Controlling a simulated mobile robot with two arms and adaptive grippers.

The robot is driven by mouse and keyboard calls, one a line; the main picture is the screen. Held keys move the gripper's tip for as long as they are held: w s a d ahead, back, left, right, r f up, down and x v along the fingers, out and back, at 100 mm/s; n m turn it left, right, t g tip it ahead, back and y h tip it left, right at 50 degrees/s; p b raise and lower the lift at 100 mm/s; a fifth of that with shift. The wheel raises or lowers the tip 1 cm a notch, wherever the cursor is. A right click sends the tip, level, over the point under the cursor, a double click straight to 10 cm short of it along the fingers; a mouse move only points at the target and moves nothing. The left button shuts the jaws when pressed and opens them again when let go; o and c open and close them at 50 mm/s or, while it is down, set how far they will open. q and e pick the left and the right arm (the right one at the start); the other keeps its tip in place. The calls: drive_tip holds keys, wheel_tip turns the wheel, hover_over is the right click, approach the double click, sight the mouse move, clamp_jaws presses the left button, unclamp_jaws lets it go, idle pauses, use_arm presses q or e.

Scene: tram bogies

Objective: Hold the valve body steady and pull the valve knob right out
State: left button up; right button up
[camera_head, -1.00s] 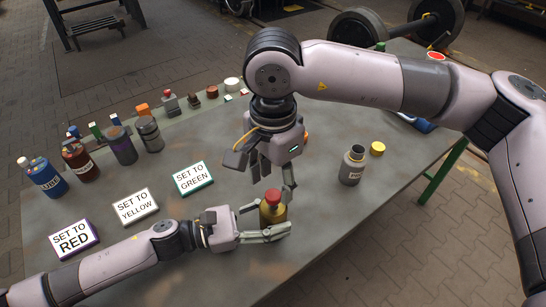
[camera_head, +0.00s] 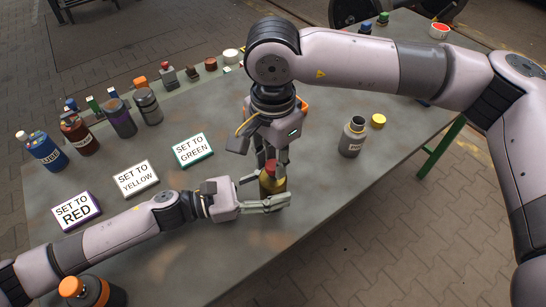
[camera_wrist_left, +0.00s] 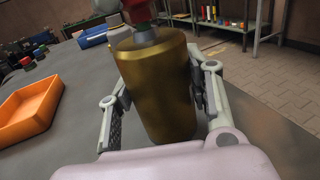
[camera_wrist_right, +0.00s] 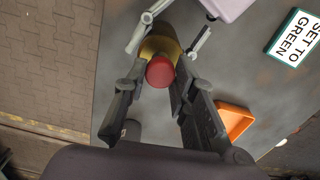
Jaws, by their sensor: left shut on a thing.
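The valve body (camera_head: 275,187) is a brass-gold cylinder standing on the grey table; it fills the middle of the left wrist view (camera_wrist_left: 158,90). The red valve knob (camera_head: 270,168) sits on its top and shows from above in the right wrist view (camera_wrist_right: 160,72). My left gripper (camera_head: 268,194) is shut on the valve body, one finger on each side. My right gripper (camera_wrist_right: 158,80) points down from above, its open fingers on either side of the knob. A gap shows beside the knob; contact cannot be told. In the head view the right fingers partly hide the knob.
Signs for red (camera_head: 76,211), yellow (camera_head: 135,178) and green (camera_head: 192,150) lie left. Several bottles (camera_head: 120,117) stand behind them. A grey bottle (camera_head: 353,137) and yellow cap (camera_head: 378,121) are at right. An orange tray (camera_wrist_right: 234,120) lies nearby. The table's front is mostly clear.

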clamp_jaws()
